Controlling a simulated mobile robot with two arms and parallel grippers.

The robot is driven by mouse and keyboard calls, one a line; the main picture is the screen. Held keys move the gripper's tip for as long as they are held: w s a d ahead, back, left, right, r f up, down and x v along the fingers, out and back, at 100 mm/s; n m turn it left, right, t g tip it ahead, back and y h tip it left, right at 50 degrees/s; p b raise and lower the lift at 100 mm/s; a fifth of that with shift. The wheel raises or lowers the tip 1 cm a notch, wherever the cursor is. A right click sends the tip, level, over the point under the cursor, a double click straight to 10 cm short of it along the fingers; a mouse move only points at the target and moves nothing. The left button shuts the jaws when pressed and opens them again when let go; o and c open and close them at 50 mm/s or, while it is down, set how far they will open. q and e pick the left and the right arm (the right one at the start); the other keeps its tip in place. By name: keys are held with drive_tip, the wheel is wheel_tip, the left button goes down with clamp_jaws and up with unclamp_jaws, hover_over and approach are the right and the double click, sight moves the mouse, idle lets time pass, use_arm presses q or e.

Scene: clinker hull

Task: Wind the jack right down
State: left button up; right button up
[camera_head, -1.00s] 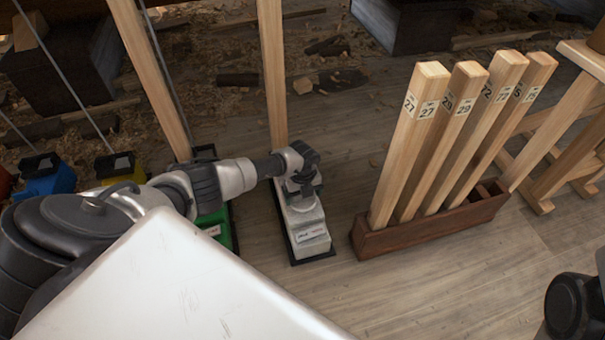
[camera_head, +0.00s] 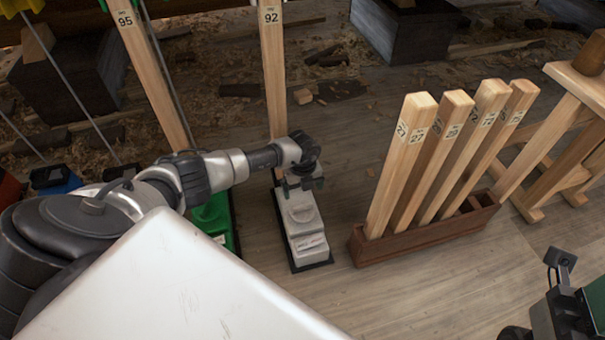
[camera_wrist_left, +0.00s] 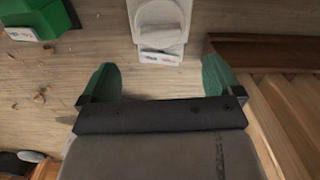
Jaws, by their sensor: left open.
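A pale grey jack (camera_head: 306,244) stands on the floor on a dark base, with a wooden prop marked 92 (camera_head: 274,70) rising behind it. My left gripper (camera_head: 303,183) is over the rear part of this jack and hides some of it. In the left wrist view, my left gripper (camera_wrist_left: 160,80) is open and empty, its green fingers spread apart. The pale jack (camera_wrist_left: 160,22) lies beyond the gap between them, clear of both. A green jack (camera_head: 214,219) stands to the left, partly behind my arm. My right gripper (camera_head: 594,300) shows only in part at the lower right corner.
A brown wooden rack (camera_head: 425,235) holding several numbered wooden props (camera_head: 400,165) stands right of the pale jack. A wooden trestle (camera_head: 570,130) is farther right. Dark blocks and wood scraps lie behind. The floor in front of the rack is clear.

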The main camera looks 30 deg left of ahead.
use_arm(q)
drive_tip(key=shift+r, duration=0.5)
